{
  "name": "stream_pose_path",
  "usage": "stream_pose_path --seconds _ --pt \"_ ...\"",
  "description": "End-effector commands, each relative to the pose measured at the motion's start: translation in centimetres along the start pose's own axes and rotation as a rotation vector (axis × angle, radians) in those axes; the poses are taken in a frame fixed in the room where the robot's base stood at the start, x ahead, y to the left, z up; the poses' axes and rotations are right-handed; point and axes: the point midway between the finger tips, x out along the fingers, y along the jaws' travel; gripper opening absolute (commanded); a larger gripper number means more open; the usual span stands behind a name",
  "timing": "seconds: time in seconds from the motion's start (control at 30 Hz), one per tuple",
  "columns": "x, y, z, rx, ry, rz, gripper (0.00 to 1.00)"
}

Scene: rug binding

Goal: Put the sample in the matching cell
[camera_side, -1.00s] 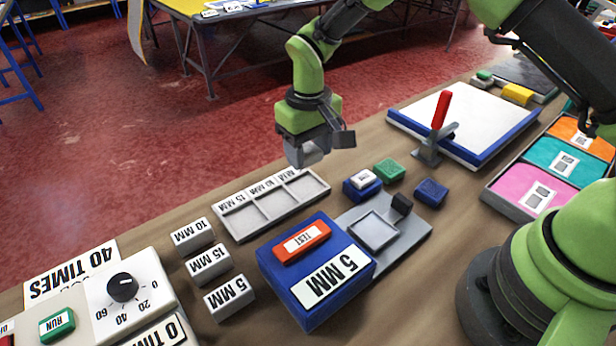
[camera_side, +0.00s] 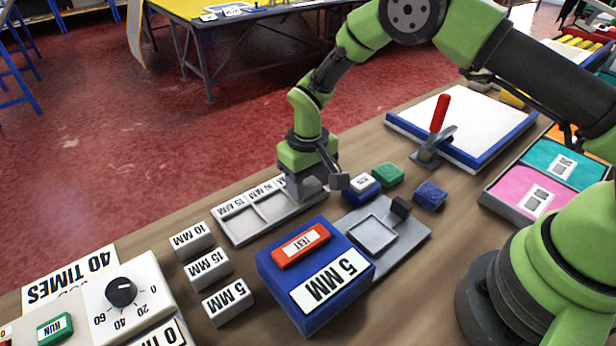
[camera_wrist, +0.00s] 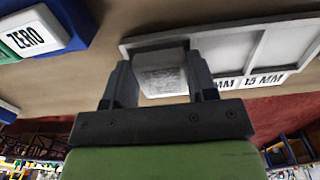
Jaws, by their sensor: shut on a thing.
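The sample, a pale grey block (camera_wrist: 163,78), is between the two fingers of my gripper (camera_wrist: 160,72) in the wrist view. My gripper (camera_side: 301,190) is shut on it, low over the right-hand end cell of the grey three-cell tray (camera_side: 239,223) in the side view. The tray also shows in the wrist view (camera_wrist: 229,50). Its label strip reads 15 MM on the left and 10 MM in the middle; the end label is hidden by my gripper. I cannot tell whether the sample touches the cell floor. The blue tester's display (camera_side: 330,279) reads 5 MM.
The tester's red TEST button (camera_side: 300,244) and grey plate (camera_side: 410,240) stand in front of the tray. A blue block with a white ZERO button (camera_wrist: 32,38), a green block (camera_side: 388,174) and loose label blocks (camera_side: 209,268) are nearby. A white board with a red-handled clamp (camera_side: 439,118) lies farther right.

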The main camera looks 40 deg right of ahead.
Motion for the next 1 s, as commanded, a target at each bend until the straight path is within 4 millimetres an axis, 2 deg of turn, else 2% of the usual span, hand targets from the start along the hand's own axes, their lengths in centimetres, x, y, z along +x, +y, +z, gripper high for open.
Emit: stream_pose_path --seconds 0.23,0.27,0.33,0.37,0.6,0.73,0.87,1.0 --pt "0.4 0.0 0.0 0.000 0.001 0.000 0.26" --pt "0.4 0.0 0.0 0.000 0.001 0.000 0.59" --pt "0.4 0.0 0.0 0.000 0.001 0.000 0.75" --pt "0.4 0.0 0.0 0.000 0.001 0.000 0.78" --pt "0.4 0.0 0.0 0.000 0.001 0.000 0.78" --pt "-0.4 0.0 -0.1 0.000 0.003 -0.001 0.78" --pt "-2.7 0.0 -0.1 0.000 0.006 -0.002 0.78" --pt "-6.0 0.0 -0.1 0.000 0.008 -0.002 0.78"
